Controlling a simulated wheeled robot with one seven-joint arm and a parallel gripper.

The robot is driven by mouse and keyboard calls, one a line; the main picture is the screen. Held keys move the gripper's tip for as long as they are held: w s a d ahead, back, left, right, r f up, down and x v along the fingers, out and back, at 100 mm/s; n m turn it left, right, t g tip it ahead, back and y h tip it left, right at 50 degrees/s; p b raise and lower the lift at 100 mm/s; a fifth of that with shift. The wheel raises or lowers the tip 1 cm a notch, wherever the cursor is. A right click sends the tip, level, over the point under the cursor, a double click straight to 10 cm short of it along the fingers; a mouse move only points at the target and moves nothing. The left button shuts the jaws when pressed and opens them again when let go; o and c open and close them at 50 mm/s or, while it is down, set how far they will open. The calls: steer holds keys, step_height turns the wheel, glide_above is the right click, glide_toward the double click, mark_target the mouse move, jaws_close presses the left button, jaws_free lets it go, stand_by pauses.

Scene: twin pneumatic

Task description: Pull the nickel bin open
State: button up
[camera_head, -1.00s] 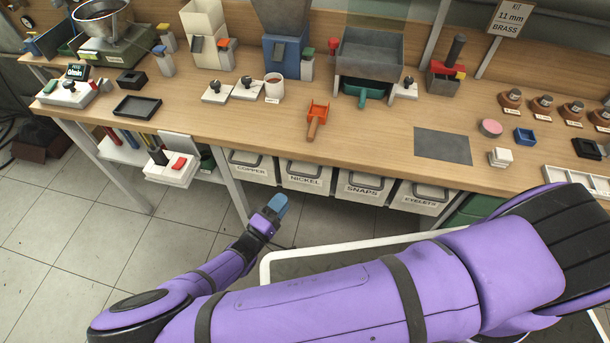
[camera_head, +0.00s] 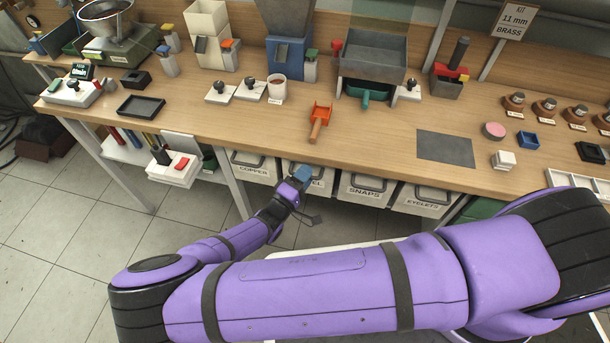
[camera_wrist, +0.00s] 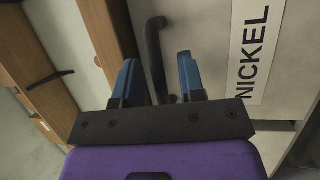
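The nickel bin (camera_head: 318,187) is a pale bin under the bench, between the copper and snaps bins. My gripper (camera_head: 302,174) is in front of it and hides part of its label. In the wrist view the bin's front (camera_wrist: 205,28) fills the right side, with its NICKEL label (camera_wrist: 254,50) turned sideways. The dark bar handle (camera_wrist: 155,55) lies between the two blue fingers of my gripper (camera_wrist: 158,78). The fingers are apart, with gaps beside the handle. I cannot tell how deep the handle sits between them.
The copper bin (camera_head: 250,168), snaps bin (camera_head: 368,190) and eyelets bin (camera_head: 425,200) stand in the same row. The wooden bench edge (camera_head: 340,165) runs just above them. A table leg (camera_head: 232,185) stands left of the copper bin.

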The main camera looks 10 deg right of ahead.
jaws_close()
steer(key=shift+s, duration=0.1)
steer(key=s+a+f, duration=0.3)
steer(key=s+f, duration=0.3)
steer(key=s, duration=0.2)
steer(key=shift+s+f, duration=0.35)
steer(key=shift+s, duration=0.05)
stand_by(0.5)
